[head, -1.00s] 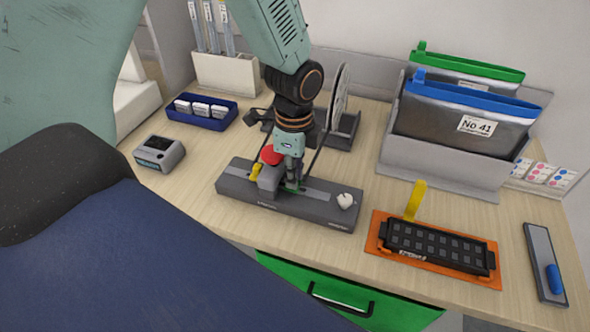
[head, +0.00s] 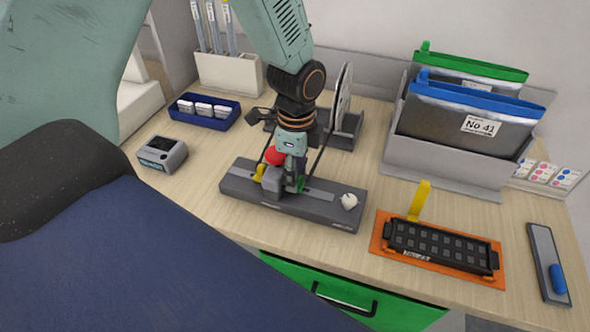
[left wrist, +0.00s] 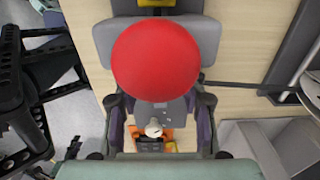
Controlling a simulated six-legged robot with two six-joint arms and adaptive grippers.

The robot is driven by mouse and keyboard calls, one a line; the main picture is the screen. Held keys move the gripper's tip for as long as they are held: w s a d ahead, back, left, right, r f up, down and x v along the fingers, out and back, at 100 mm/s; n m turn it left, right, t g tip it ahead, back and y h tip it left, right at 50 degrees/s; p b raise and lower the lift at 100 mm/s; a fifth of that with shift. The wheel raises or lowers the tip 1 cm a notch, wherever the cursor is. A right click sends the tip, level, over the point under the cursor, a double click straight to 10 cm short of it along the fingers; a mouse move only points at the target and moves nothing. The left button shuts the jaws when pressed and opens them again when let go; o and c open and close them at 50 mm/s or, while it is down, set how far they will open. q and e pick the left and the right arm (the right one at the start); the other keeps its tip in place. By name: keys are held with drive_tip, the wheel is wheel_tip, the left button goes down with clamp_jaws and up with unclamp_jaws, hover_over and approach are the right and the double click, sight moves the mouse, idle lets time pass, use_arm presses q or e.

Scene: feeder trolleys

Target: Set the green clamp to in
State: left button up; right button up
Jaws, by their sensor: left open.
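The dark grey fixture (head: 325,207) lies on the table, with a grey block, a red ball knob (head: 274,156), a yellow part and a white knob (head: 349,200). My left gripper (head: 289,180) points down at the fixture, right beside the block. In the left wrist view its open fingers (left wrist: 160,112) stand on either side of the fixture. The red ball knob (left wrist: 155,60) fills the upper middle there; the green part is not visible. Contact cannot be told.
A disc in a dark stand (head: 346,128) is close behind my gripper. A grey rack (head: 440,167) holds pouches at the back right. A black part lies on an orange tray (head: 378,245) at the right. A grey meter (head: 162,153) and a blue tray (head: 204,122) stand left.

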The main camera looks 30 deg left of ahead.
use_arm(q)
wheel_tip(320, 180, up, 12)
idle(0.6)
drive_tip(key=shift+d, duration=0.1)
idle(0.4)
drive_tip(key=shift+s, duration=0.15)
